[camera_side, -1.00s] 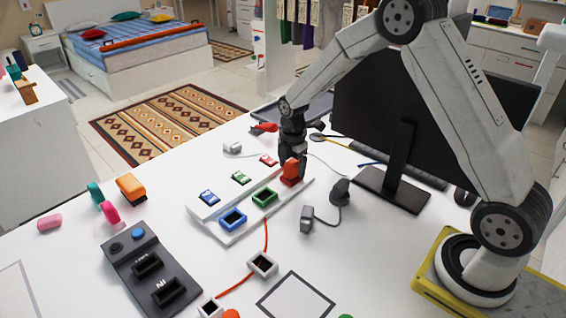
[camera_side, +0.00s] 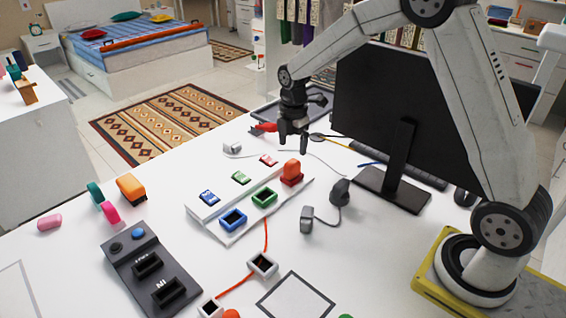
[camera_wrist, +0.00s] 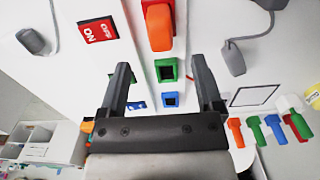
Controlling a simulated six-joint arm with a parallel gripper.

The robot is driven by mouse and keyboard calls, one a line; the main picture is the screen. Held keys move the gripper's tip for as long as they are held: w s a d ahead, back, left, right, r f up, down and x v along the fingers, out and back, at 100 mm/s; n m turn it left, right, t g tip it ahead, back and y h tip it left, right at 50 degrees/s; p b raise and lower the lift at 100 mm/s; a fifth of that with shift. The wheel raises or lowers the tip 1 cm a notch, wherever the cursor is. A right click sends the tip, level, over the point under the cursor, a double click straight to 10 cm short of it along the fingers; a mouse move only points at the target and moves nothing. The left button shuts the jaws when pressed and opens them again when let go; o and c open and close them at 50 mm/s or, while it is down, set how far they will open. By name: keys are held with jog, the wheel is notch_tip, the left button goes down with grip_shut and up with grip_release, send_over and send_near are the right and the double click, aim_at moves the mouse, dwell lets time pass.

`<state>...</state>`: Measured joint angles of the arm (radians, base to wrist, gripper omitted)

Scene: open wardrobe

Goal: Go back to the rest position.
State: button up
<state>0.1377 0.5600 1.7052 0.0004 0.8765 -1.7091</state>
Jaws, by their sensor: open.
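My gripper (camera_side: 293,142) is open and empty. It hangs above the white table, behind the white board (camera_side: 235,235) with the coloured sockets. An orange-red plug (camera_side: 291,170) stands in the red socket (camera_side: 290,181) at the board's right end, apart from the gripper. In the wrist view, my gripper (camera_wrist: 163,85) shows two spread fingers. The orange plug (camera_wrist: 158,28) in its red socket shows ahead of them, with nothing between the fingertips but the board and its green socket (camera_wrist: 167,69) and blue socket (camera_wrist: 170,99).
A monitor (camera_side: 420,110) stands to the right, close to my arm. A black switch box (camera_side: 152,270) sits at front left. A grey plug (camera_side: 307,218) on a cable and a dark grey piece (camera_side: 340,191) lie right of the board. Coloured handles (camera_side: 131,188) stand at left.

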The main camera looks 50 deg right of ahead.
dwell(0.3)
jog(key=s+a+m+t, duration=0.1)
jog(key=s+a+m, duration=0.2)
jog(key=s+m, duration=0.6)
jog(key=s+a+m+t, duration=0.1)
jog(key=s+a+m, duration=0.2)
jog(key=s+m, duration=0.6)
jog(key=shift+s+a+f+t, duration=0.25)
jog(key=shift+s+f+t, duration=0.05)
jog(key=shift+s, duration=0.15)
dwell(0.8)
